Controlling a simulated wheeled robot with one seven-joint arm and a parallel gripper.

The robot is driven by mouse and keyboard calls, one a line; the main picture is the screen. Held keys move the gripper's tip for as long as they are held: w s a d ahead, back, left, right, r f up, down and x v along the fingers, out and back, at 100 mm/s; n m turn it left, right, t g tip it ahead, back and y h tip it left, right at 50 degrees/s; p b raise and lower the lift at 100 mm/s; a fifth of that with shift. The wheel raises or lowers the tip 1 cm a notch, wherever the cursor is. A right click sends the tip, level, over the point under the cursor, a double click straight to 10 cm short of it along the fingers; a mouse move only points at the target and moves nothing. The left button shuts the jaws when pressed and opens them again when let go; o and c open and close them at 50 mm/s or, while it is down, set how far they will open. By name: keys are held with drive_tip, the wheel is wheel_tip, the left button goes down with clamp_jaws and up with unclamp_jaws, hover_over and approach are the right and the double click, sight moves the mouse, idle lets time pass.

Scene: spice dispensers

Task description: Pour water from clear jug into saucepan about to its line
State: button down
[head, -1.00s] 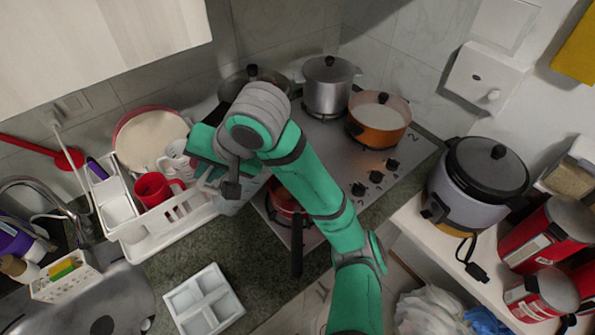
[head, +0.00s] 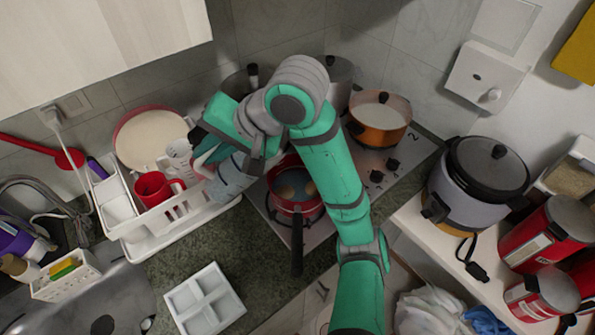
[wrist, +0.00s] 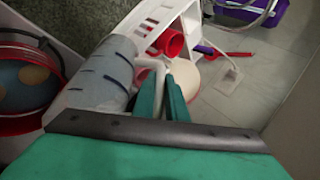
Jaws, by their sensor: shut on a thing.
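The clear jug (head: 231,178), grey-blue with dark marks on its side, is held above the counter just left of the saucepan. It looks tilted in the head view. My gripper (head: 207,158) is shut on the jug's white handle, which shows between the green fingers (wrist: 165,98) in the wrist view; the jug (wrist: 104,75) is left of them there. The red saucepan (head: 296,207) with a dark handle sits on the front hob and holds rounded tan things and something blue. Its line is not clear to me. No falling stream of water can be made out.
A white dish rack (head: 150,240) with a red mug (head: 153,189) and a plate stands close left of the jug. An orange pot (head: 379,125) and covered pots are behind the saucepan. A white divided tray (head: 205,300) lies in front on the counter.

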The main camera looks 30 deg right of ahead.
drive_tip(key=shift+r, duration=0.15)
drive_tip(key=shift+s+a, duration=0.1)
drive_tip(key=shift+d, duration=0.5)
drive_tip(key=shift+a+r+y, duration=0.1)
drive_tip(key=shift+a+y, duration=0.2)
drive_tip(key=shift+a, duration=0.05)
drive_tip(key=shift+d, duration=0.25)
